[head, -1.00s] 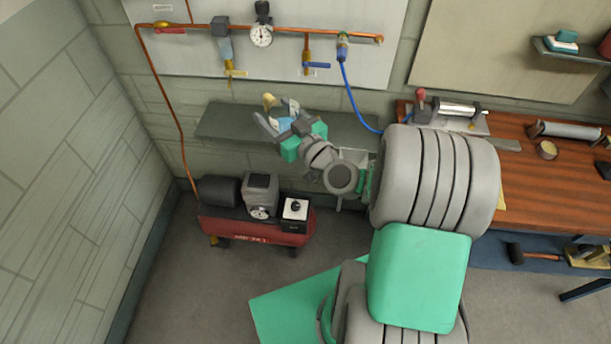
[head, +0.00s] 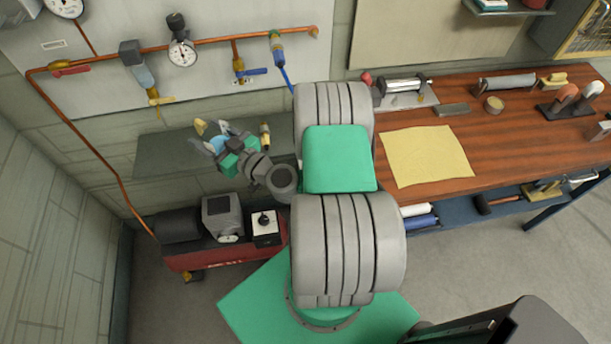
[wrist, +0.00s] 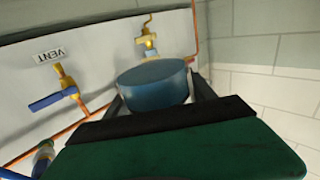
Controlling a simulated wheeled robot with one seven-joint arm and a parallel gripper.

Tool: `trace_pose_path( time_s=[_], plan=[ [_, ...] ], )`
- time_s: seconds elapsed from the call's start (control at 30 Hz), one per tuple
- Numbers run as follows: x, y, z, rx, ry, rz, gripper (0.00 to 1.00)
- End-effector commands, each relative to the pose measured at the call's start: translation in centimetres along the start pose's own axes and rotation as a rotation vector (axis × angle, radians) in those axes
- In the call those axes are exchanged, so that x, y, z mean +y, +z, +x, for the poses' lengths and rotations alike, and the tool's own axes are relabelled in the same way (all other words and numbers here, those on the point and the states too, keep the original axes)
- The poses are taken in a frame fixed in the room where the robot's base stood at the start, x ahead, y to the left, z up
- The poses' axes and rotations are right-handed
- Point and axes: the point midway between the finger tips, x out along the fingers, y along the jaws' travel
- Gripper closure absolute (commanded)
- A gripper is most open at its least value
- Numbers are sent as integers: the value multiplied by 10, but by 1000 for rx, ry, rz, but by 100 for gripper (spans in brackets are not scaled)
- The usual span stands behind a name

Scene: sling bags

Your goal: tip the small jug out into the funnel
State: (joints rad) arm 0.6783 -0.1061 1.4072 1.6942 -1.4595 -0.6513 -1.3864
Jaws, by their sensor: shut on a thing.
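My gripper (head: 213,137) is over the grey wall shelf, shut on a small blue round-sided thing (head: 217,138), which I take as the small jug. In the wrist view the jug (wrist: 155,82) sits between the fingers, its flat round end facing me; no spout, handle or contents show. A small brass-coloured piece (head: 200,127) lies just beyond the fingertips in the head view. It may be the funnel, but its shape is too small to tell, and so is any gap to the jug.
The grey shelf (head: 160,155) is under my gripper, with a small brass and dark fitting (head: 265,135) to the right. Copper pipe, valves and a gauge (head: 182,52) are on the wall above. A red compressor (head: 210,250) stands below. A wooden bench (head: 455,125) is at right.

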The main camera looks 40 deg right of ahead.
Motion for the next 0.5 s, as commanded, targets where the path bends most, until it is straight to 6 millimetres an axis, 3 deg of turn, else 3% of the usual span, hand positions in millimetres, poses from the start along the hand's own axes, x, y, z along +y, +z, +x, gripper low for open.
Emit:
trace_pose_path(
  time_s=[0.5],
  plan=[
    [42, 116, -5, -40, 94, 6, 84]
  ],
)
